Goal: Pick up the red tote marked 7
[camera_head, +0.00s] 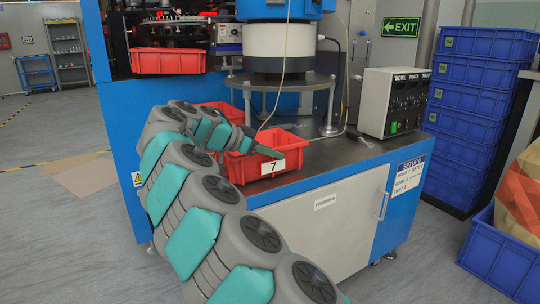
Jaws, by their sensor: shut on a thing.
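The red tote marked 7 (295,150) sits at the front of the machine's work surface, with its white "7" label facing me. My arm reaches up from the bottom of the view. The fingertips are small and partly merge with the rim. The tote looks upright and at the level of the surface; whether it is lifted I cannot tell. My arm hides part of its left side.
A second red tote (222,109) stands just behind, partly hidden by my arm. Another red tote (168,61) is at upper left. A control box (393,101) stands to the right. Blue crates (476,110) are stacked at right. Open floor (60,230) lies at left.

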